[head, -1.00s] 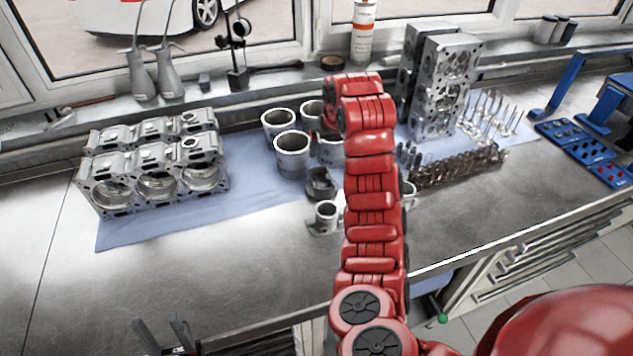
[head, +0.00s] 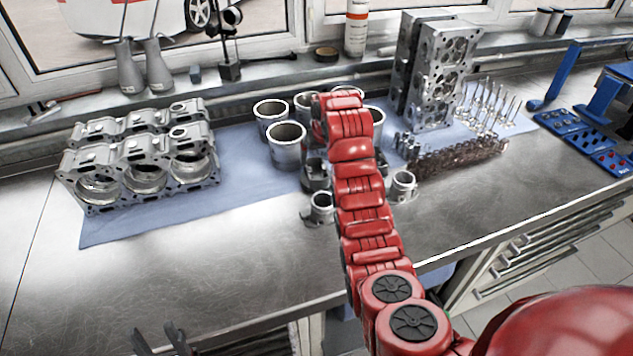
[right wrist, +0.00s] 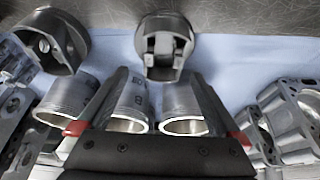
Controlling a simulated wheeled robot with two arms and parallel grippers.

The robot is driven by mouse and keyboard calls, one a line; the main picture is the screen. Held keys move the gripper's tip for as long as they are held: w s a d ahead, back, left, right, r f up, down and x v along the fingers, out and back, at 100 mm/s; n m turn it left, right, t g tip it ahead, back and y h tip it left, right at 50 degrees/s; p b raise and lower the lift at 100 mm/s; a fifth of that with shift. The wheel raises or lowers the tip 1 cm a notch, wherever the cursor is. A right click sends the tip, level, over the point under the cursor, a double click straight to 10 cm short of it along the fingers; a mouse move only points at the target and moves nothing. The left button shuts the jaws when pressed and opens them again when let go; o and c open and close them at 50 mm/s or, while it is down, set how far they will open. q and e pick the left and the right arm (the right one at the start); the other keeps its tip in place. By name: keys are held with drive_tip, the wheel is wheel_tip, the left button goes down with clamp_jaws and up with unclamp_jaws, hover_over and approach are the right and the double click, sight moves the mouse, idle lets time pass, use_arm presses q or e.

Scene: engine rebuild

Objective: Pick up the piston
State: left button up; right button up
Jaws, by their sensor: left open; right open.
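Several grey metal pistons stand near the front edge of the blue cloth. In the head view one (head: 322,207) is left of my right forearm and another (head: 403,186) is right of it; a darker part (head: 315,176) is partly covered by the arm. In the right wrist view my right gripper (right wrist: 158,75) is open and empty. A piston (right wrist: 165,45) is just beyond and between its fingertips, apart from them. Another piston (right wrist: 52,40) stands at the upper left. The arm hides the right gripper in the head view. My left gripper (head: 160,337) is open at the lower left edge, away from the pistons.
Cylinder liners (head: 287,145) stand behind the pistons; some show under the right fingers (right wrist: 185,108). An engine block (head: 140,165) is on the left, cylinder heads (head: 440,75) and valves (head: 490,105) on the right. The bench front (head: 200,270) is clear.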

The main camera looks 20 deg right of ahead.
sight(315, 174)
drive_tip(key=shift+w+f, duration=0.1)
drive_tip(key=shift+f, duration=0.1)
drive_tip(key=shift+f+p, duration=0.35)
drive_tip(key=shift+p, duration=0.05)
drive_tip(key=p+x, duration=0.2)
drive_tip(key=x, duration=0.1)
drive_tip(key=shift+a+f, duration=0.25)
drive_tip(key=shift+f, duration=0.05)
drive_tip(key=shift+w+f, duration=0.1)
drive_tip(key=shift+f, duration=0.5)
clamp_jaws()
